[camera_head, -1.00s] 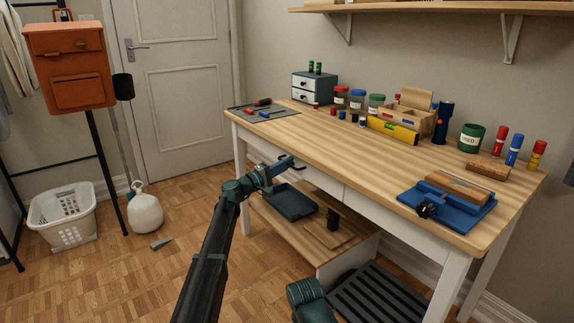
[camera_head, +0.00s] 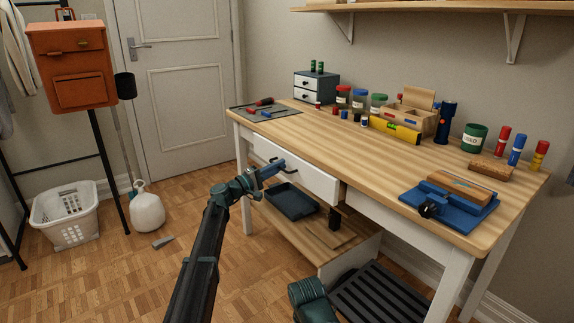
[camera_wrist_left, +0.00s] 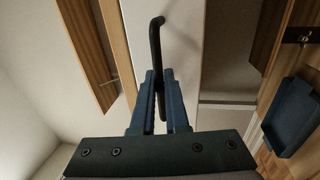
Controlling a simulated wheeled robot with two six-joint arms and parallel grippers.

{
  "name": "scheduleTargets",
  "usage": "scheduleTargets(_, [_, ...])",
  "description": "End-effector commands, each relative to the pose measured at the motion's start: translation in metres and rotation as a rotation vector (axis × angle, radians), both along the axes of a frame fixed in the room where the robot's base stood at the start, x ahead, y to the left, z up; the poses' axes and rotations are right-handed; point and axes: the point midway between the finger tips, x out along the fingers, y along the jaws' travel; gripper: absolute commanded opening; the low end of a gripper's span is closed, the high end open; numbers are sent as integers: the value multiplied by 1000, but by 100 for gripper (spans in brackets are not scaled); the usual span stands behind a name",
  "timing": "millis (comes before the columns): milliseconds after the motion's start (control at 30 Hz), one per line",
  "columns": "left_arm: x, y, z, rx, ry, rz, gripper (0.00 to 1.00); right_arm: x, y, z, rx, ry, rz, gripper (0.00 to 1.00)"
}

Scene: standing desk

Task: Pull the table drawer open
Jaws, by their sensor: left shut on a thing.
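The inside of the drawer is hidden in the head view. A dark green part of my right arm shows at the bottom of the head view, but its gripper is out of frame.
A lower shelf holds a dark tray (camera_head: 291,201) below the drawer. Tools, jars and a blue vise (camera_head: 449,207) stand on the table top. A white basket (camera_head: 64,219) and a white jug (camera_head: 146,212) stand on the floor at left.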

Motion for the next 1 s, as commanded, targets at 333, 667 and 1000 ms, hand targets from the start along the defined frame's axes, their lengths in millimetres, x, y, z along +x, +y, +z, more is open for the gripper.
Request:
scheduleTargets(333, [-61, 80, -1, 2, 0, 3, 0, 0, 0, 0, 0, 0, 0, 100])
scheduleTargets(667, [-106, 142, -1, 3, 0, 1, 0, 0, 0, 0, 0, 0, 0, 100])
scheduleTargets(1000, [-130, 176, -1, 3, 1, -2, 0, 0, 0, 0, 0, 0, 0, 100])
